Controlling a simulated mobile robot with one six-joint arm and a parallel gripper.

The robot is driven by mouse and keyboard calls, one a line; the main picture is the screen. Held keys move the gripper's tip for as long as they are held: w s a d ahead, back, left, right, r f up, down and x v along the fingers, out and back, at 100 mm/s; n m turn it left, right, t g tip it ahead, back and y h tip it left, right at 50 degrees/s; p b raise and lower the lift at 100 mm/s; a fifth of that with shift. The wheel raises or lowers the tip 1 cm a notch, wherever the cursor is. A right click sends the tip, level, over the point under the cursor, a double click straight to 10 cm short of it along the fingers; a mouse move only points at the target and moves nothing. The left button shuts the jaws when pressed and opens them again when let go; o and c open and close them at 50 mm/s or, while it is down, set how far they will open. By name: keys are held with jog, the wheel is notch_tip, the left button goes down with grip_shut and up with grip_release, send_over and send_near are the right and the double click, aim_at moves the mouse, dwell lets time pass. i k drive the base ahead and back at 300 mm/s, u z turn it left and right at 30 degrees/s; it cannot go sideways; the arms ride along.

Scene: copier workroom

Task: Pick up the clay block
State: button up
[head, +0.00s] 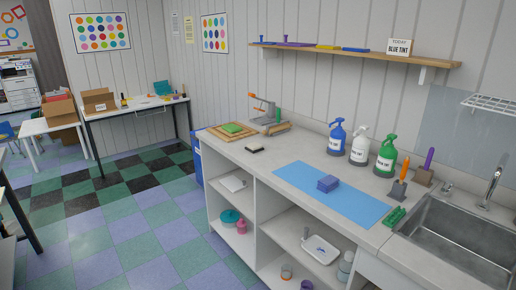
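A blue-violet block (328,184), which looks like the clay block, sits on a light blue mat (362,212) on the counter. It seems to have a layered or stepped shape, too small to make out fully. Nothing covers it, and nothing touches it except the mat. My gripper and arm are not in this view.
Blue (337,138), white (359,148) and green (385,157) spray bottles stand behind the mat. A green sponge-like piece (395,216) lies by the sink (462,245). A dark block (254,149) and wooden boards (214,136) lie left. Counter (290,155) around the mat is mostly clear.

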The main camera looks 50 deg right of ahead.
aim_at(254, 147)
jog(key=z, duration=5.15)
jog(key=i, duration=0.1)
jog(key=u, duration=3.5)
jog(key=k, duration=0.9)
jog(key=u, duration=0.15)
jog(key=i, duration=0.75)
